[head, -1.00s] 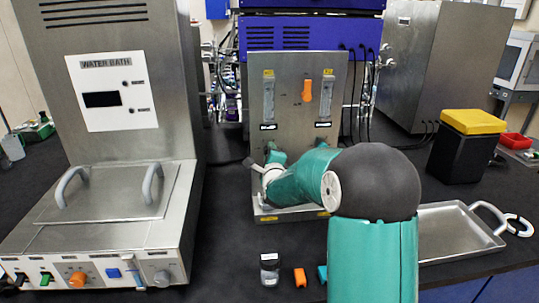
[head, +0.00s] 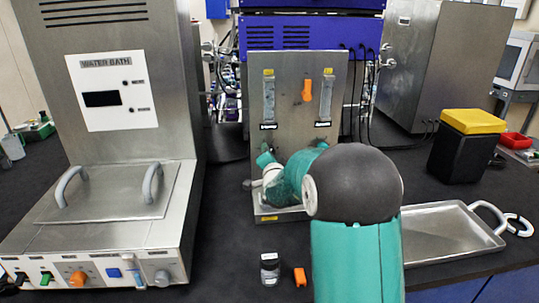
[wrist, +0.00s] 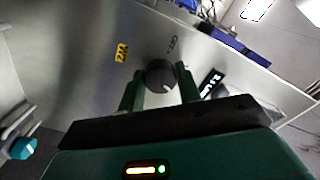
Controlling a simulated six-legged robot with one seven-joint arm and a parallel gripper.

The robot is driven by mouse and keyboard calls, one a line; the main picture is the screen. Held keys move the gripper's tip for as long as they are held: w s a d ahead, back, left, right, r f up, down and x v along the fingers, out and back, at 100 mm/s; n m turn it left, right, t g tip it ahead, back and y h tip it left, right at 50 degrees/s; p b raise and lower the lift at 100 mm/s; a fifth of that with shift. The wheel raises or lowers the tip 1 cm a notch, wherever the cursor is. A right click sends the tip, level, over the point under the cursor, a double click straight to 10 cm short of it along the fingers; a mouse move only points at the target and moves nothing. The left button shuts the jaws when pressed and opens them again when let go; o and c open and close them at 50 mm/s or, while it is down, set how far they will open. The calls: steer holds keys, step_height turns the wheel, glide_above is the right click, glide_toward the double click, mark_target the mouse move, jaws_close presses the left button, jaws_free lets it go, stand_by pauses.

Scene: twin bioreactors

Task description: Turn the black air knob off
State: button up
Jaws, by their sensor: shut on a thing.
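The black air knob (wrist: 159,75) is on the metal panel, in the middle of the wrist view. It is round, with a pale mark near its lower edge. A yellow label (wrist: 122,53) and small dark lettering (wrist: 173,44) are on the panel near it. My gripper (wrist: 161,71) has one finger on each side of the knob and is shut on it. In the head view the panel (head: 290,120) stands at the centre, and my arm hides the knob and most of the gripper at its lower part.
An orange knob (head: 307,91) sits between two flow meters on the panel. A water bath (head: 120,235) stands at left. A metal tray (head: 440,233) and a black bin with a yellow lid (head: 472,122) are at right. A small jar (head: 270,268) and an orange piece (head: 300,277) lie in front.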

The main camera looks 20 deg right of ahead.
steer(key=n, duration=2.2)
steer(key=shift+d, duration=0.1)
stand_by(0.4)
steer(key=o, duration=1)
steer(key=shift+s, duration=0.1)
steer(key=v, duration=1.3)
steer(key=shift+s, duration=0.35)
